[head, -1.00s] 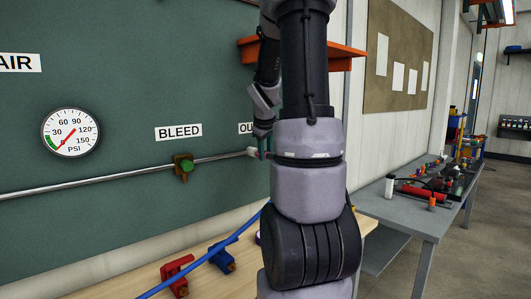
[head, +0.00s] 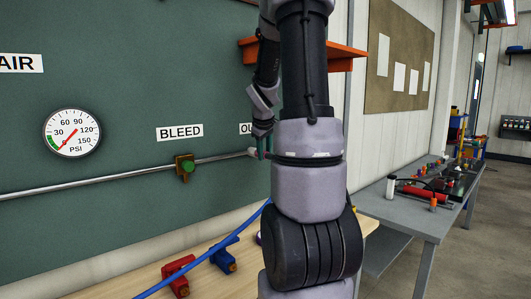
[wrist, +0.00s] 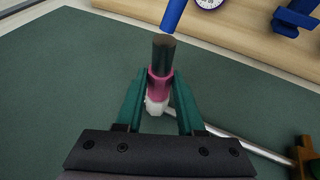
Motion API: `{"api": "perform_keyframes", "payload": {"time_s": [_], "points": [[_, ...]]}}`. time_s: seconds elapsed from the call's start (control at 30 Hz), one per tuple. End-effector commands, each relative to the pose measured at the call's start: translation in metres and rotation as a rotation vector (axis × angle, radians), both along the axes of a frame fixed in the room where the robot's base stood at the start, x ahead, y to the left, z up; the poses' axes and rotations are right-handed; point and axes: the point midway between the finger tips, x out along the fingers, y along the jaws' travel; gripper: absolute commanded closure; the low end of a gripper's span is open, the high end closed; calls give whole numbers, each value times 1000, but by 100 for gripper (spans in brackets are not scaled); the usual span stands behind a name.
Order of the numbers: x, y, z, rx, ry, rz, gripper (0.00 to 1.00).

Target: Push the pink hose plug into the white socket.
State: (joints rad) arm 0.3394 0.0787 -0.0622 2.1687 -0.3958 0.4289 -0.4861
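The pink hose plug (wrist: 160,84) is between the two green fingers of my gripper (wrist: 160,76) in the wrist view, and the fingers press on its sides. A dark metal sleeve (wrist: 163,56) and the blue hose (wrist: 173,14) are in line with it at the top. The white socket (wrist: 156,107) is just beyond the pink end, in line and seemingly touching; I cannot tell how deep the plug is. In the head view the white socket (head: 252,153) ends the pipe, beside my gripper (head: 263,149). My arm hides most of the plug there.
A metal pipe (head: 120,176) with a green-buttoned bleed valve (head: 187,166) runs along the green panel (head: 120,110). Red (head: 177,274) and blue (head: 224,255) clamps lie on the wooden bench (head: 250,272) below. An orange shelf (head: 340,56) is above right.

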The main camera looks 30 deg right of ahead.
Motion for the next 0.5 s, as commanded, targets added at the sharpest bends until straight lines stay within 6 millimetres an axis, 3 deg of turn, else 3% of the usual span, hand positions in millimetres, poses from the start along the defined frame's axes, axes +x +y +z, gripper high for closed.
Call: {"api": "perform_keyframes", "payload": {"time_s": [0.03, 0.07, 0.1, 0.5], "points": [[0, 0, 0, -1, -2, 1, 45], [0, 0, 0, 0, -1, 1, 33], [0, 0, 0, 0, -1, 1, 29], [-3, 3, 8, 0, -2, 0, 29]]}}
